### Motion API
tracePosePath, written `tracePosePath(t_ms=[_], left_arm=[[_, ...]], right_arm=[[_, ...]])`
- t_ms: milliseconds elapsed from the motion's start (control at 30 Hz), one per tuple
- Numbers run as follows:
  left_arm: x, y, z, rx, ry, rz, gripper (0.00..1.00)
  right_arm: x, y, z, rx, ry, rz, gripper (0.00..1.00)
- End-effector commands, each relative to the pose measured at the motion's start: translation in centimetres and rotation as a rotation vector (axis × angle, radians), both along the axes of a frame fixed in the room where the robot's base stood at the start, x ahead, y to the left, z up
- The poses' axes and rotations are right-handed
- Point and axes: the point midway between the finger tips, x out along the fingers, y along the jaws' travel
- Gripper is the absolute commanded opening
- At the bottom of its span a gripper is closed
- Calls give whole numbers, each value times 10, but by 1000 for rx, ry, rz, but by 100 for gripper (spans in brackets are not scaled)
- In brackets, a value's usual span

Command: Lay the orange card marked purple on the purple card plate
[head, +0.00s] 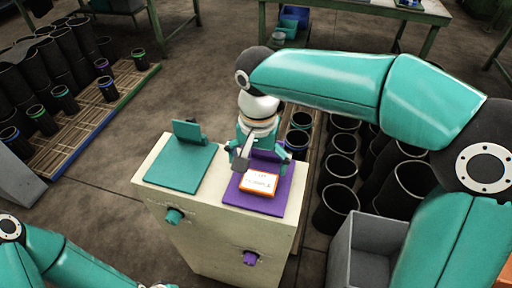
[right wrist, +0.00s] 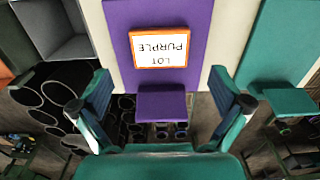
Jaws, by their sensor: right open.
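The orange-edged card (head: 259,181) with a white face lies flat on the purple card plate (head: 275,206), on the right half of a pale stand. In the right wrist view the card (right wrist: 160,49) reads "LOT PURPLE", upside down, and lies within the plate (right wrist: 200,15). A purple upright tab (right wrist: 161,104) stands at the plate's back edge. My right gripper (head: 264,162) is over the back of the plate.
A teal card plate (head: 180,168) with a teal tab is bare on the stand's left half. Black sleeves stand in rows right of the stand (head: 225,235), beside a grey bin (head: 345,250). More sleeves stand on a wooden pallet (head: 100,110) at the left.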

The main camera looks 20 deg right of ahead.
Motion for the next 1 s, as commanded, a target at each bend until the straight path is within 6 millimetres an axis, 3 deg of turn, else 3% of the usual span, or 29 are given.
tracePosePath(t_ms=[100, 300, 1000], left_arm=[[0, 0, 3, 0, 0, 0, 53], [0, 0, 4, 0, 0, 0, 53], [0, 0, 4, 0, 0, 0, 53]], right_arm=[[0, 1, 23, 2, -2, 0, 100], [0, 0, 43, 1, 1, 0, 100], [0, 1, 46, 0, 1, 1, 100]])
